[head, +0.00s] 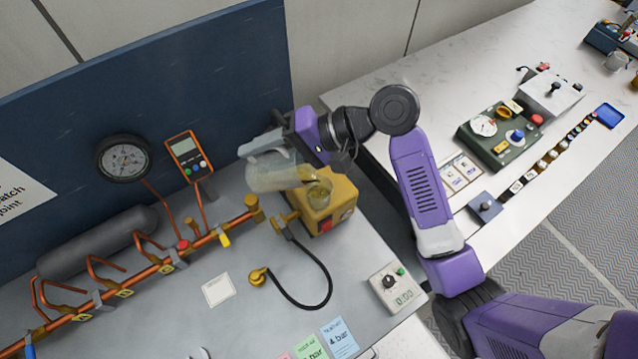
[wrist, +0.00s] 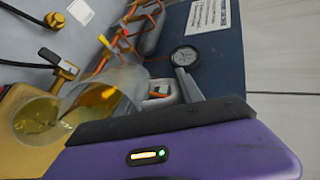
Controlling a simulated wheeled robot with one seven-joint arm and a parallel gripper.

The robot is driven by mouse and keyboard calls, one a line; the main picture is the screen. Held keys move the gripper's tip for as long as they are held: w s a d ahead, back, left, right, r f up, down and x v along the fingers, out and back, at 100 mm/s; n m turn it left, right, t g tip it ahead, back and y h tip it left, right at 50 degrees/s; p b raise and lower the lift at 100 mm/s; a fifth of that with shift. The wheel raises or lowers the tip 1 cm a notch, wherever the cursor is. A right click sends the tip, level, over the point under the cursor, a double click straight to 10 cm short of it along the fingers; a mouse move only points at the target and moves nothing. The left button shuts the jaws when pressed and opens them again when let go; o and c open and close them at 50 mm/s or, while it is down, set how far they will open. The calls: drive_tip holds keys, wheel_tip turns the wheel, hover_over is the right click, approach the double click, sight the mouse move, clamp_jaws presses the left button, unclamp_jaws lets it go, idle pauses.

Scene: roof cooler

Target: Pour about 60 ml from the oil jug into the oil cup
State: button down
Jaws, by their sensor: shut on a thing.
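The clear oil jug (head: 272,178) is tilted well over, its mouth toward the right. It holds amber oil, gathered toward its lip. My gripper (head: 287,137) is shut on the jug and holds it in the air; the jaws partly hide the grip. The clear oil cup (head: 319,191) stands on the yellow pump block (head: 322,213), with yellow oil inside. In the wrist view the jug's lip (wrist: 106,94) is at the rim of the cup (wrist: 36,120), and oil appears to run into it. The oil level against any mark is too small to read.
A copper pipe manifold (head: 150,275) and a round gauge (head: 124,158) are left of the jug. A black hose (head: 326,285) curls on the grey bench before the pump block. A small digital meter (head: 396,288) sits at the bench's right edge.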

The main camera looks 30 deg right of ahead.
sight(259, 164)
drive_tip(key=shift+s+d+r+t+y, duration=0.3)
drive_tip(key=shift+r+t+y, duration=0.1)
drive_tip(key=shift+r+y, duration=0.1)
idle(1.4)
drive_tip(key=f+h, duration=0.1)
drive_tip(key=w+a+f+g+h, duration=0.1)
drive_tip(key=f+g+h, duration=0.1)
drive_tip(key=shift+w+a+f, duration=0.25)
drive_tip(key=shift+a, duration=0.15)
drive_tip(key=shift+d, duration=0.1)
drive_tip(key=shift+f, duration=0.1)
idle(0.5)
drive_tip(key=shift+w+a+f+g+h, duration=0.25)
drive_tip(key=shift+a+f+g+h, duration=0.1)
drive_tip(key=shift+f+g+h, duration=0.4)
